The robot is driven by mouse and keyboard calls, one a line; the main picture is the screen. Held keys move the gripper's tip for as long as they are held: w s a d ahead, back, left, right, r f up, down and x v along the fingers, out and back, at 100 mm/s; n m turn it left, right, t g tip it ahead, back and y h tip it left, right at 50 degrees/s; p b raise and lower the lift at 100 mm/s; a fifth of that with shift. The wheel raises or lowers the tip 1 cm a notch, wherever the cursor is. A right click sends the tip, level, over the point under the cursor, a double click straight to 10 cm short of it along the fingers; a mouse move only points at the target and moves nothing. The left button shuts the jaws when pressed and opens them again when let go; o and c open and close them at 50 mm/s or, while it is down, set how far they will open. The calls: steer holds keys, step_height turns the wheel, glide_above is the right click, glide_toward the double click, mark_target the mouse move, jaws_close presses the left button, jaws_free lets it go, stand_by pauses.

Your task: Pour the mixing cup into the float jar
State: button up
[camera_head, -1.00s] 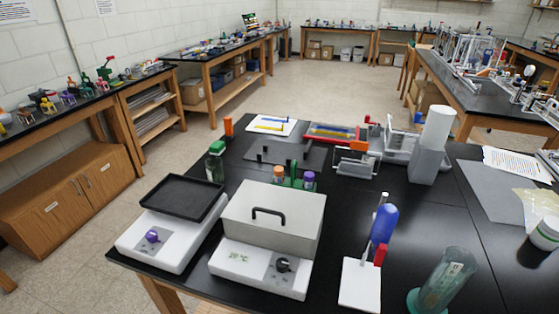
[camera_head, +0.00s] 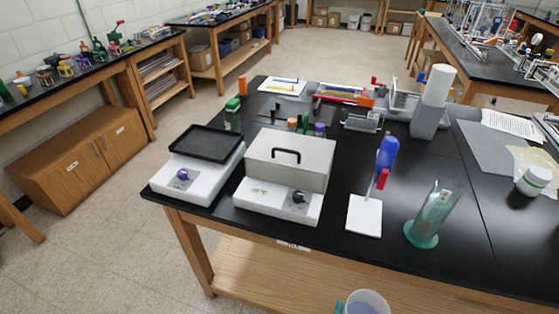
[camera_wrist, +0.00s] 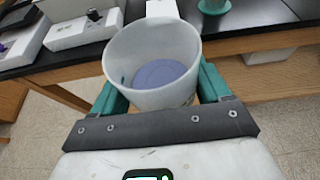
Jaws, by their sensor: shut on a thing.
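The mixing cup (camera_wrist: 148,95) is a white open cup with bluish-purple liquid (camera_wrist: 160,74) inside. My gripper (camera_wrist: 160,86) has its teal fingers shut on the cup's two sides. The cup also shows at the bottom edge of the head view (camera_head: 367,301), in front of and below the bench edge in the picture, with part of a teal finger beside it. The float jar appears to be the tall clear cylinder with a teal foot (camera_head: 435,215), upright near the bench's front edge, to the cup's upper right. Its foot shows at the top of the wrist view (camera_wrist: 214,6).
A white stand with a blue bulb (camera_head: 387,152) is left of the jar. A grey lidded box on a white base (camera_head: 288,160) and a black-topped balance (camera_head: 205,143) stand farther left. A white-lidded bottle (camera_head: 534,180) is at right. Bare bench lies around the jar.

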steer(key=w+f, duration=0.1)
steer(key=f, duration=0.1)
steer(key=w+f+n+y+b, duration=0.1)
steer(key=w+f, duration=0.1)
steer(key=f, duration=0.1)
steer(key=w+d+f+y, duration=0.1)
steer(key=w+f, duration=0.1)
steer(key=f, duration=0.1)
steer(key=shift+f+n, duration=0.2)
steer(key=shift+n, duration=0.2)
steer(key=w+d+f+n+y+b, duration=0.1)
steer(key=w+d+f+y+b, duration=0.1)
steer(key=f, duration=0.8)
steer(key=shift+w+d+f+n+t, duration=0.35)
steer(key=shift+w+d, duration=0.35)
steer(key=shift+d, duration=0.5)
steer(key=shift+f, duration=0.1)
